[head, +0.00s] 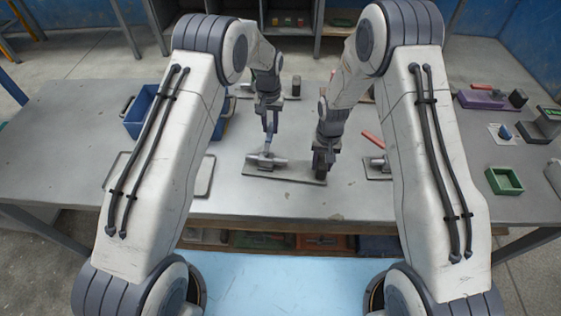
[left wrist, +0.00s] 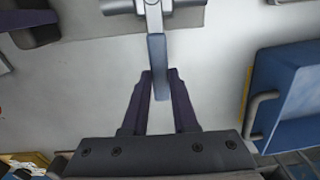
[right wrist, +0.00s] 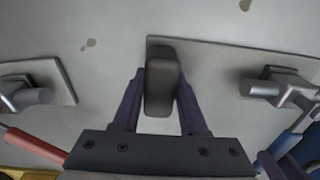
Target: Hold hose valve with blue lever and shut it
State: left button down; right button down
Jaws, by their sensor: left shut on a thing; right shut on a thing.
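The hose valve (head: 266,160) is a grey metal pipe body on a flat plate near the table's front middle. Its blue lever (left wrist: 158,55) points away from the pipe, roughly across it. My left gripper (left wrist: 161,85) is shut on the lever's end; it also shows in the head view (head: 270,118). A dark upright block (right wrist: 162,80) stands at the plate's other end. My right gripper (right wrist: 160,95) is shut on this block; it also shows in the head view (head: 325,160). The right wrist view shows the valve (right wrist: 268,88) at right, with its lever partly cut off.
A second valve with a red lever (head: 373,140) sits just right of the plate, partly behind my right arm. A blue bin (head: 140,112) stands left of my left gripper. A green tray (head: 504,181) is at far right. The left table end is clear.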

pick_arm(q)
jog(key=shift+d, duration=0.1)
jog(key=c, duration=0.7)
grip_release()
notch_tip(320, 180, up, 12)
pick_arm(e)
jog(key=shift+c, duration=1.8)
grip_release()
